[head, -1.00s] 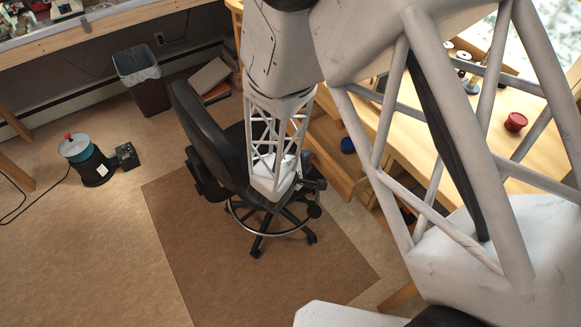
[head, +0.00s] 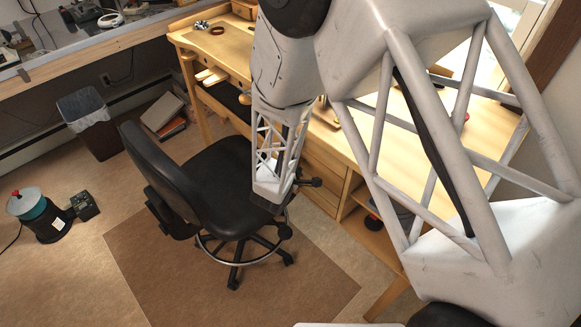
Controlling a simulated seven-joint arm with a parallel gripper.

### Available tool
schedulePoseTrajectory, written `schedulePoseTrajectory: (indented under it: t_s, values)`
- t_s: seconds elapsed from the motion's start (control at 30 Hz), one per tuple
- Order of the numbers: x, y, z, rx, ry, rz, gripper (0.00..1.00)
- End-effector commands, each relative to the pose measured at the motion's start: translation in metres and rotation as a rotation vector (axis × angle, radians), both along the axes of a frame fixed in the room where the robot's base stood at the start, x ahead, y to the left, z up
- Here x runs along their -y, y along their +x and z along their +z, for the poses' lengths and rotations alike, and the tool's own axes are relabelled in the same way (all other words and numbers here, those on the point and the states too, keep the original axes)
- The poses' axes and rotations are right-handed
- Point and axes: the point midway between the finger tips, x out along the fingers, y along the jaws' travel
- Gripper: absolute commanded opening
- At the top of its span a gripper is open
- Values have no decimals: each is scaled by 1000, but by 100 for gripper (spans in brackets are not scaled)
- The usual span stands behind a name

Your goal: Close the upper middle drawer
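The wooden workbench (head: 345,148) stands behind my arm in the head view. Drawer fronts (head: 322,172) show below its top, to the right of my wrist. They look close to flush, but my arm covers part of the bank. I cannot pick out the upper middle drawer or tell how far it stands open. My white lattice forearm (head: 276,150) hangs down in front of the bench, over the chair seat. My gripper lies at its lower end against dark chair parts, and its fingers cannot be made out.
A black swivel chair (head: 222,178) stands close in front of the bench, beside and under my forearm. An open shelf (head: 372,240) is right of the drawers. A waste bin (head: 92,125) and a teal canister (head: 38,215) stand at left. The brown mat (head: 165,265) has free room.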

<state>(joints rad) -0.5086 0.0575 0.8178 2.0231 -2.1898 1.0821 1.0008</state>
Motion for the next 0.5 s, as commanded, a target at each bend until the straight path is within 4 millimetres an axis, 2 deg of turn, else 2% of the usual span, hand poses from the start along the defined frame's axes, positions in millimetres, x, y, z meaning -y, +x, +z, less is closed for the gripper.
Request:
schedulePoseTrajectory:
  t_s: [0.3, 0.33, 0.5]
  values:
    - [4, 0, -2, -3, -1, -6, 0]
    - [4, 0, -2, -3, -1, -7, 37]
    - [3, 0, -1, -2, 0, -6, 60]
